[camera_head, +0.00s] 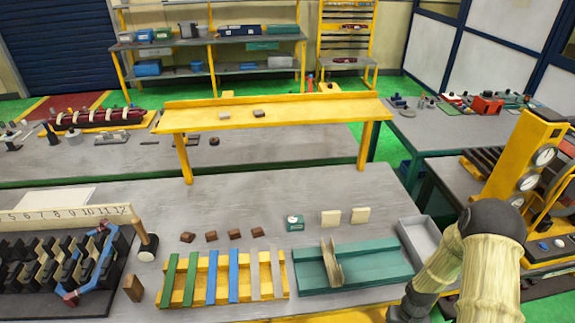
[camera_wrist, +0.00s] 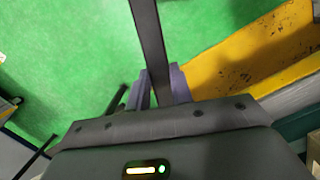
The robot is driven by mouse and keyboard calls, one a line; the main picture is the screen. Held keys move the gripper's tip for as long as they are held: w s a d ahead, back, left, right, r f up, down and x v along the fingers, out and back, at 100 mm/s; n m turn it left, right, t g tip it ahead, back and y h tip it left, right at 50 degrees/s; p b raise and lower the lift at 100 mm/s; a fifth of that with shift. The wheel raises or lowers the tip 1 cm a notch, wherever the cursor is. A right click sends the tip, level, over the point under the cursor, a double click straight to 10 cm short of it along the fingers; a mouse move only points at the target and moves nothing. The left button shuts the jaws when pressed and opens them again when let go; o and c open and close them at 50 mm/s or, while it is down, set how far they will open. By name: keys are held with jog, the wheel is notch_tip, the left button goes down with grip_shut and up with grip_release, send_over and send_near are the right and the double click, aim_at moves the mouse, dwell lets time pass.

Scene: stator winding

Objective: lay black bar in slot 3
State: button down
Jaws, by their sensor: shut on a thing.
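My gripper (camera_wrist: 160,88) is shut on a black bar (camera_wrist: 150,40) in the wrist view. The bar runs from between the purple-grey fingers up to the top edge of the picture, where it is cut off. Green floor lies behind it. In the head view my arm comes down at the lower right, and the gripper and bar are not visible. The black slotted stator block (camera_head: 45,250) is at the far left of the near table. A number strip (camera_head: 70,213) behind it reads from 5 to 12; lower numbers, including 3, are outside the picture.
A yellow rack (camera_head: 222,298) with green, blue and grey bars stands right of the block. A green tray (camera_head: 375,262) and a grey bin (camera_head: 420,240) stand farther right. A mallet (camera_head: 146,240) and several brown blocks lie nearby. A yellow raised shelf (camera_head: 300,112) crosses behind.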

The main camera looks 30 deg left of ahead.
jog(key=d+f+m+b, duration=0.2)
jog(key=d+f, duration=0.2)
jog(key=f, duration=0.7)
jog(key=shift+w+d+f, duration=0.2)
jog(key=shift+w+d, duration=0.1)
jog(key=shift+d, duration=0.1)
jog(key=shift+a, duration=0.1)
